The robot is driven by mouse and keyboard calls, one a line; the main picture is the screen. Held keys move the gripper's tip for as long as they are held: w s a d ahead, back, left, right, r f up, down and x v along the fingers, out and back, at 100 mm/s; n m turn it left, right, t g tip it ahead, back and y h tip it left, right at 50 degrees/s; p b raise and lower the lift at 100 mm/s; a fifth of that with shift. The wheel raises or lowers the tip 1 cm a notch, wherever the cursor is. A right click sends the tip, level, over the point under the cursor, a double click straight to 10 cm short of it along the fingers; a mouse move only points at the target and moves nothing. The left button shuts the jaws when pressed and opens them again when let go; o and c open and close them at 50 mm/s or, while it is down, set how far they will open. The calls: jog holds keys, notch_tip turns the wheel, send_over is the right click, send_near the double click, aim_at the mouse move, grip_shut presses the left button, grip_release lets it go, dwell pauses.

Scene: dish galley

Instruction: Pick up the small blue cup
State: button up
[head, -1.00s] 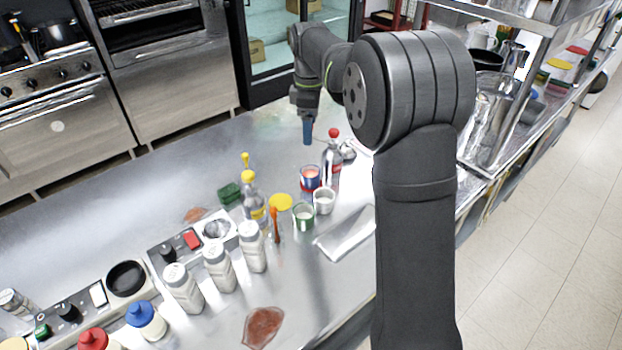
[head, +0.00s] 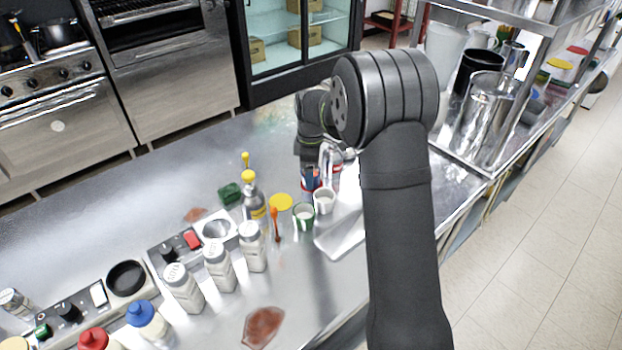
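The small blue cup (head: 304,182) stands on the steel counter, with a reddish inside that showed earlier. My gripper (head: 313,176) points down at the cup, its blue fingers overlapping the cup in the head view. I cannot tell whether the fingers are inside the cup, around its wall or just in front of it. The finger gap is too small to see, so open or shut is unclear. Part of the cup is hidden by the gripper.
A white-grey cup (head: 324,202) and a green cup (head: 303,217) stand close in front. A clear bottle (head: 331,160) is right beside the gripper, partly hidden. A yellow-topped bottle (head: 253,198) and several white shakers (head: 252,246) stand left.

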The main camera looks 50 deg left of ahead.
jog(key=shift+f, duration=0.85)
jog(key=c, duration=1.2)
jog(key=shift+r, duration=0.25)
jog(key=shift+r, duration=4.75)
